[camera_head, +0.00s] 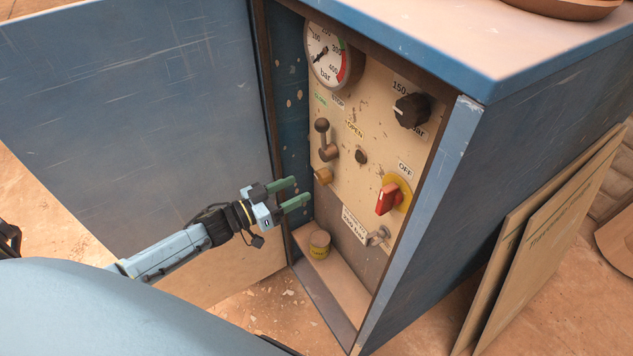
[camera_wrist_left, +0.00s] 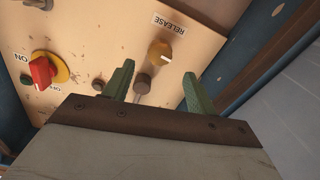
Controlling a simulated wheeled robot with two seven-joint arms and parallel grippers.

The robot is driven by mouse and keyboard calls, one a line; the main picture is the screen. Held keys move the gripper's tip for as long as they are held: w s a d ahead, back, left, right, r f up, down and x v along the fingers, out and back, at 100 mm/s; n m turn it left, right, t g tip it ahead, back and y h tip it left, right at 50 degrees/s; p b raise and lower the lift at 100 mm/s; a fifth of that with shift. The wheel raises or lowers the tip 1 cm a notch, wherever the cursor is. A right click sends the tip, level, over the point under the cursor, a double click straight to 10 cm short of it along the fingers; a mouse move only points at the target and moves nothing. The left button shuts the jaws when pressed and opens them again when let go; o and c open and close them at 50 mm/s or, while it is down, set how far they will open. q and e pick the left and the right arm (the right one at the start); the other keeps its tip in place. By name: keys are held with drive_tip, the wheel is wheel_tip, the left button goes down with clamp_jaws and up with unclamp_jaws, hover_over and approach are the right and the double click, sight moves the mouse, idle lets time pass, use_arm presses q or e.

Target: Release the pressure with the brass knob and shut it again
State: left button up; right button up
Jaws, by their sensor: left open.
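The brass knob (camera_head: 323,176) sits low on the left side of the cream control panel (camera_head: 375,110), below a lever with a dark ball (camera_head: 322,126). In the left wrist view the brass knob (camera_wrist_left: 160,53) stands beside a RELEASE label (camera_wrist_left: 168,23). My left gripper (camera_head: 300,190), with green fingers, is open and empty just outside the panel, a little below and left of the knob. In the left wrist view its fingertips (camera_wrist_left: 158,72) spread to either side of the knob's line, apart from it. My right gripper is not in view.
The blue cabinet door (camera_head: 130,110) stands open at left. A round gauge (camera_head: 328,54), a black dial (camera_head: 411,110) and a red switch (camera_head: 388,198) are on the panel. A small yellow tin (camera_head: 319,244) stands on the cabinet floor. Boards (camera_head: 540,235) lean outside.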

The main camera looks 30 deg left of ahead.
sight(318, 179)
use_arm(q)
drive_tip(key=b+x, duration=0.1)
drive_tip(key=x, duration=0.5)
drive_tip(key=shift+w+d, duration=0.25)
drive_tip(key=shift+w, duration=0.15)
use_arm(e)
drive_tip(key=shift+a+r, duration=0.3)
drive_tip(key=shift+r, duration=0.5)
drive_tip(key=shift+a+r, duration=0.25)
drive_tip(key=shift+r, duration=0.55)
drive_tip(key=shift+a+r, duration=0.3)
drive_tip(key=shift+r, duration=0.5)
use_arm(q)
drive_tip(key=c, duration=1)
